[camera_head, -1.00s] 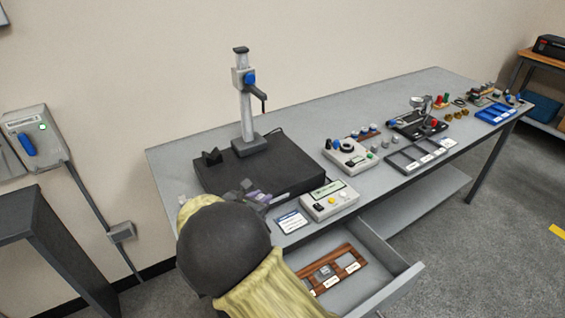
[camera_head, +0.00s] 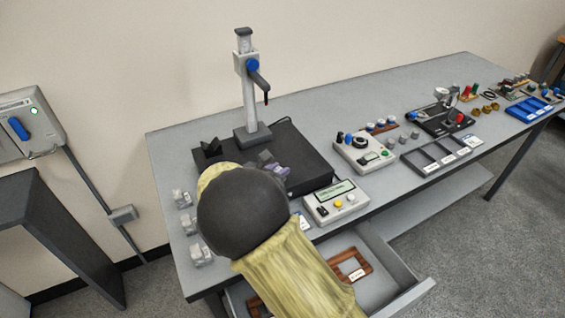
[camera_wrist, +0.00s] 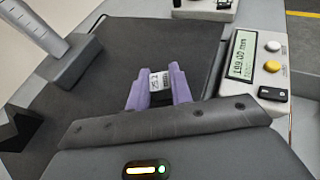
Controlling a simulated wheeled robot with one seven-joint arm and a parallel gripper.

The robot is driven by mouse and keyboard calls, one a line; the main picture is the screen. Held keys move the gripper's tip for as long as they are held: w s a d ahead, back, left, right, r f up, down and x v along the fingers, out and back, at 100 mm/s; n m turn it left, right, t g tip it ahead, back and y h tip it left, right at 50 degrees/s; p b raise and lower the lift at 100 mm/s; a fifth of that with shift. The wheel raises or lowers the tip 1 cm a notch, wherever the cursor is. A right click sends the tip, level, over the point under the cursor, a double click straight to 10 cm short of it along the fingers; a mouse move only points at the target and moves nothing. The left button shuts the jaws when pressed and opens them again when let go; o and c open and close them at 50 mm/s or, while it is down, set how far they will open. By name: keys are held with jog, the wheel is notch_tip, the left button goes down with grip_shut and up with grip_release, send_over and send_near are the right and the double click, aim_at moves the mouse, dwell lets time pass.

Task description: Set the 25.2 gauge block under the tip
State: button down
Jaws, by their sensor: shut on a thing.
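My gripper (camera_wrist: 158,98) is shut on a small pale gauge block (camera_wrist: 156,79) between its purple fingers in the wrist view. The block's printed label looks like 25.2. In the head view my gripper (camera_head: 275,168) is over the front part of the black base plate (camera_head: 305,158), partly hidden by my own arm. The height stand's column (camera_head: 249,95) rises at the back of the plate. Its dark arm ends in a thin downward tip (camera_head: 266,97), behind and well above my gripper. The tip is not visible in the wrist view.
A readout box (camera_head: 337,202) stands right of the plate; its display also shows in the wrist view (camera_wrist: 243,54). A dark V-shaped block (camera_head: 211,149) sits at the plate's left. Small clear items (camera_head: 186,222) line the table's left side. An open drawer (camera_head: 385,268) juts out in front.

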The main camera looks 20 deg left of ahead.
jog(key=shift+w, duration=0.45)
jog(key=shift+s, duration=0.1)
jog(key=shift+s+r, duration=0.1)
jog(key=shift+s, duration=0.05)
jog(key=shift+a, duration=0.25)
jog(key=shift+w+a+f+p, duration=0.15)
jog(key=shift+w+a+p, duration=0.6)
jog(key=shift+w+a, duration=0.45)
jog(key=shift+w+a+f+p, duration=0.1)
jog(key=shift+w+a+p, duration=0.65)
jog(key=shift+w+a, duration=0.45)
jog(key=shift+s, duration=0.15)
jog(key=shift+a, duration=0.1)
jog(key=shift+s+r, duration=0.1)
jog(key=shift+r, duration=0.1)
